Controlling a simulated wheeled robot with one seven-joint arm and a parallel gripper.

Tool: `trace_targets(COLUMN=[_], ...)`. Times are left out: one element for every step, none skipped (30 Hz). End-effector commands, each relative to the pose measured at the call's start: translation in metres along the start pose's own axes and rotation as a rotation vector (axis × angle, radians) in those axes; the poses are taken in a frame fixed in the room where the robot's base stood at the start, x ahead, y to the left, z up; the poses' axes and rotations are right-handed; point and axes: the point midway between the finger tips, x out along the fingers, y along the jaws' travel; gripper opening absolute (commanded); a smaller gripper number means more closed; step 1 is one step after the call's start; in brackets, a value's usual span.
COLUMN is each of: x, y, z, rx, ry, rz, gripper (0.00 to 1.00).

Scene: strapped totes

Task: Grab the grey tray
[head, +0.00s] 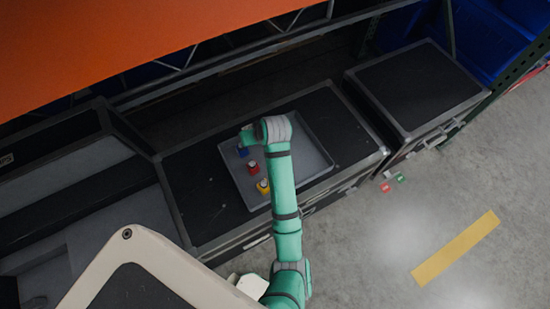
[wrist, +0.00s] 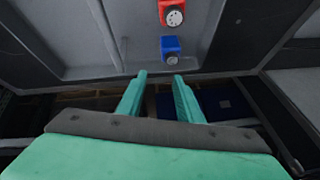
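The grey tray (head: 310,156) lies on a black-topped case, under my arm in the head view. Its floor and one rim fill the top of the wrist view (wrist: 85,45). It holds a blue item (head: 242,151), a red item (head: 253,167) and a yellow item (head: 263,186). The red (wrist: 172,12) and blue (wrist: 171,48) ones show in the wrist view. My gripper (wrist: 159,76) is open, its two fingertips apart at the tray's rim. I cannot tell whether they touch it. In the head view my gripper (head: 247,137) is by the tray's far side, partly hidden by the wrist.
The black-topped case (head: 202,205) bears the tray. Another dark case (head: 418,85) stands to the right. An orange surface (head: 120,40) hangs over the upper left. Small red (head: 385,187) and green (head: 400,177) items lie near the right case. The floor at lower right is clear.

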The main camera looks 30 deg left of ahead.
Motion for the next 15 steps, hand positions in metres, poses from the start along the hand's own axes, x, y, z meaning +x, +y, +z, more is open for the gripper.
trace_targets(x=[-0.005,-0.007,-0.011,-0.013,-0.017,-0.021,-0.024,-0.027,-0.031,-0.033,-0.036,-0.038,-0.04,-0.041,-0.041], y=[0.011,0.016,0.024,0.028,0.034,0.04,0.045,0.049,0.055,0.058,0.062,0.065,0.067,0.069,0.07], z=[0.001,0.003,0.006,0.009,0.011,0.015,0.017,0.019,0.022,0.024,0.026,0.028,0.029,0.03,0.031], rx=[-0.037,-0.056,-0.078,-0.094,-0.109,-0.127,-0.138,-0.147,-0.159,-0.166,-0.171,-0.177,-0.181,-0.184,-0.186], ry=[-0.053,-0.087,-0.132,-0.164,-0.195,-0.235,-0.263,-0.288,-0.318,-0.338,-0.355,-0.375,-0.386,-0.396,-0.405], rz=[0.017,0.025,0.037,0.045,0.053,0.065,0.073,0.08,0.089,0.095,0.101,0.107,0.111,0.114,0.117], gripper=[0.33,0.33,0.33,0.33,0.33,0.33,0.33,0.33,0.33,0.33,0.33,0.33,0.33,0.33,0.33])
